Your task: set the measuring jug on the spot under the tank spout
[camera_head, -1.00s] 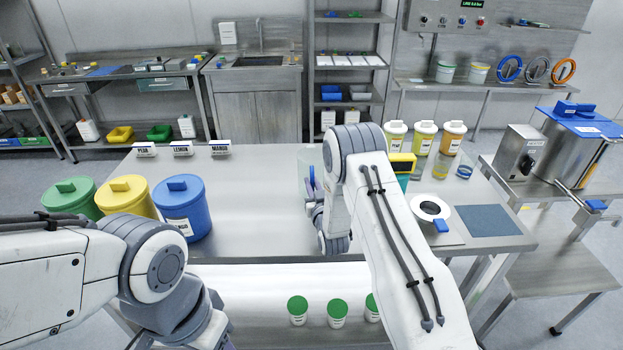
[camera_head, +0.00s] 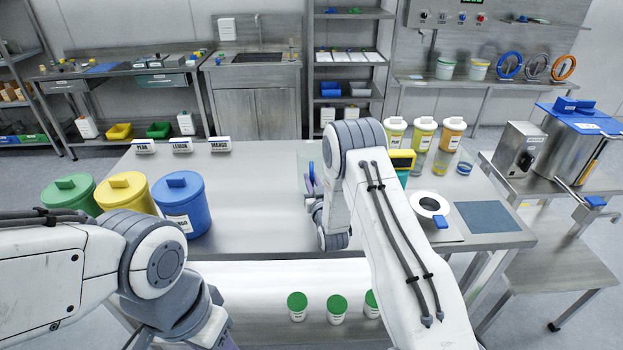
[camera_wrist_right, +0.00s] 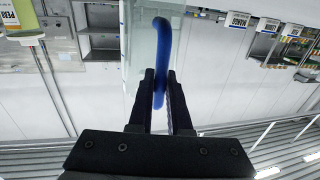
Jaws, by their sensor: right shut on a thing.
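The measuring jug is clear, with a blue handle (camera_head: 311,173). It shows faintly just left of my right wrist, over the middle of the steel table. My right gripper (camera_head: 313,190) is shut on the handle; the right wrist view shows both dark fingers (camera_wrist_right: 160,98) closed around the blue handle (camera_wrist_right: 163,60), with the clear jug wall (camera_wrist_right: 139,45) beyond. The steel tank (camera_head: 572,148) with a blue lid stands on a stand at the far right. Its spout with a blue lever (camera_head: 595,202) points toward the front. My left arm comes in at lower left; its fingers are out of frame.
Green, yellow and blue bins (camera_head: 183,203) stand left. The lower shelf (camera_head: 565,255) of the tank stand looks clear.

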